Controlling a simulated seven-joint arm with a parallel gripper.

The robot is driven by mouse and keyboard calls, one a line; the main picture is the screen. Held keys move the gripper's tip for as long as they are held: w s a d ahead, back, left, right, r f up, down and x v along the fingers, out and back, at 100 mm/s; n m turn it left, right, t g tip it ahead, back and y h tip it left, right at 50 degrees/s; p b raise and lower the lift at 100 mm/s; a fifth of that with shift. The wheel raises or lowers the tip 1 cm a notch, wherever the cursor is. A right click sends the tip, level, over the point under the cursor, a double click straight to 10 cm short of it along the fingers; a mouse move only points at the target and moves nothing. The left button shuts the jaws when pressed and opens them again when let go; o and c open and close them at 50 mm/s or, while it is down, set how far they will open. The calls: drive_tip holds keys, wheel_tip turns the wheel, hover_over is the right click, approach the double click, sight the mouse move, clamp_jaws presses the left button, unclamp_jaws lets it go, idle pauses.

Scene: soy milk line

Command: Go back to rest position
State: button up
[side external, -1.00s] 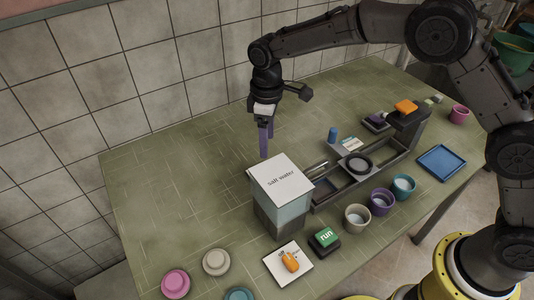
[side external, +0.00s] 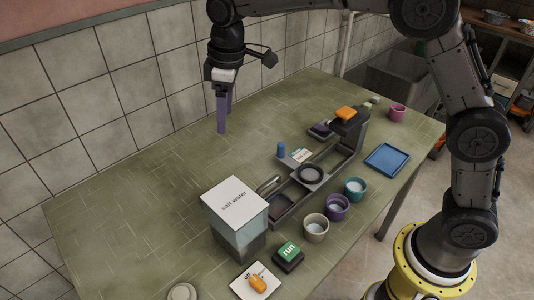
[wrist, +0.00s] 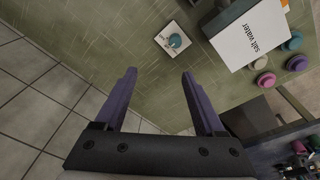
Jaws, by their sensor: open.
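My gripper (side external: 225,118) hangs in the air above the green table (side external: 130,185), near the tiled wall. Its two purple fingers point down and are apart. They also show in the wrist view (wrist: 158,74), with nothing between them. The box labelled "salt water" (side external: 236,203) stands on the table, to the lower right of my gripper and clear of it. It shows at the upper right of the wrist view (wrist: 252,36).
A dark rail unit (side external: 325,170) runs behind the box. A green "run" button (side external: 289,251) and a blue tray (side external: 387,159) are nearby. The table's left part is clear.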

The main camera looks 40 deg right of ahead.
drive_tip(key=s+d+r+m+t, duration=0.2)
drive_tip(key=s+d+r, duration=0.4)
drive_tip(key=s, duration=0.3)
drive_tip(key=s+d+r+m+t, duration=0.1)
drive_tip(key=s+d+r+m, duration=0.1)
drive_tip(key=s+d+r, duration=0.5)
drive_tip(key=s+d+f+m, duration=0.1)
drive_tip(key=s+f+m, duration=0.1)
drive_tip(key=s+f, duration=0.3)
drive_tip(key=s+d+f+m+t, duration=0.1)
drive_tip(key=s+f+m, duration=0.1)
drive_tip(key=s+f, duration=0.4)
drive_tip(key=s, duration=0.4)
drive_tip(key=shift+s, duration=0.4)
